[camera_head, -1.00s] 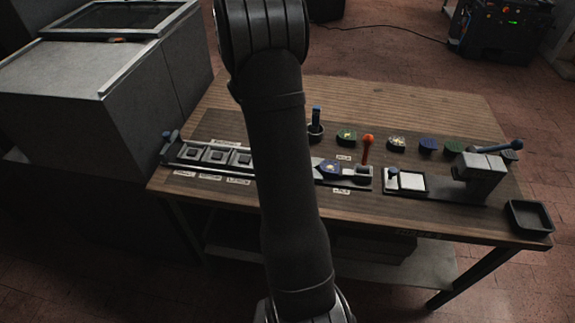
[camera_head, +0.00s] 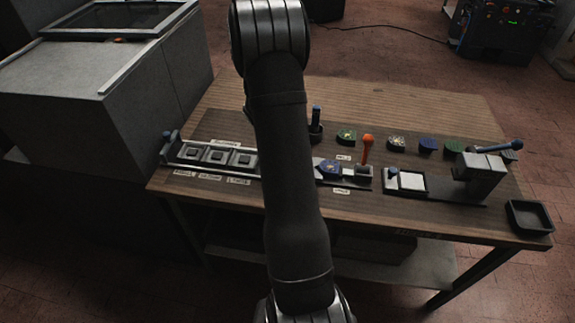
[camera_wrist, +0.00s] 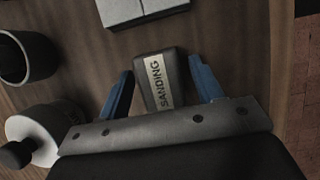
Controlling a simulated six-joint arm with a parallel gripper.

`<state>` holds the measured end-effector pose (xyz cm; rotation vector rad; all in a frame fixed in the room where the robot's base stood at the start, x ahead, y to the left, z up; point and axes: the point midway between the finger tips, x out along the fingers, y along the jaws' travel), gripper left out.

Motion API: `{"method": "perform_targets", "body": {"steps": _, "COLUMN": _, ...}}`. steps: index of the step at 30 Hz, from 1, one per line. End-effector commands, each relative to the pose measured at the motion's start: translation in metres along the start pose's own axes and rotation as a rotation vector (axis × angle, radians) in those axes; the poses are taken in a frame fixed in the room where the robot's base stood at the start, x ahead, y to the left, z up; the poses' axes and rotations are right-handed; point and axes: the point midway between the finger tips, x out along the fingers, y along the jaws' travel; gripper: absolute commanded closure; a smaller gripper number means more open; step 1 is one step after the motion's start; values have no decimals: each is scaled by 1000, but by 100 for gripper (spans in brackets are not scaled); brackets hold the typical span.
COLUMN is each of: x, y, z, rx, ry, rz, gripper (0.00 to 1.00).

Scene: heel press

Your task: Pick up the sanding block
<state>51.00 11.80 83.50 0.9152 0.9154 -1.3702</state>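The sanding block (camera_wrist: 172,84) shows in the wrist view as a dark grey block with a pale strip lettered "SANDING". It lies on the wooden bench top between the two blue fingers of my gripper (camera_wrist: 160,72). The fingers are open, with a gap visible on each side of the block. The near end of the block is hidden by the gripper body. In the head view I cannot make out the block or my gripper; my own arm covers the middle of the bench.
In the wrist view, a dark round cup (camera_wrist: 27,55), a white round piece with a black knob (camera_wrist: 36,135) and a pale box (camera_wrist: 140,10) stand nearby. The bench edge is at the right. In the head view, a black tray (camera_head: 529,216) sits at the bench's right corner.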

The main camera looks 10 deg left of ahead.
Motion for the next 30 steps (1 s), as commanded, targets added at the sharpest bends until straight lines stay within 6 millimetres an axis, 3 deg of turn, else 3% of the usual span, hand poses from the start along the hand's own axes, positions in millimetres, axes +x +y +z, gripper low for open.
{"method": "perform_targets", "body": {"steps": 1, "x": 0, "y": 0, "z": 0, "rx": 0, "ry": 0, "rz": 0, "gripper": 50}}
{"method": "perform_targets", "body": {"steps": 6, "x": 0, "y": 0, "z": 0, "rx": 0, "ry": 0, "rz": 0, "gripper": 83}}
{"method": "perform_targets", "body": {"steps": 17, "x": -5, "y": 0, "z": 2, "rx": 1, "ry": 1, "rz": 2, "gripper": 83}}
{"method": "perform_targets", "body": {"steps": 23, "x": -26, "y": 1, "z": 10, "rx": 2, "ry": 1, "rz": 4, "gripper": 83}}
{"method": "perform_targets", "body": {"steps": 26, "x": -42, "y": -1, "z": 23, "rx": 5, "ry": 2, "rz": 3, "gripper": 83}}
{"method": "perform_targets", "body": {"steps": 30, "x": -46, "y": -12, "z": 60, "rx": 6, "ry": 1, "rz": 1, "gripper": 83}}
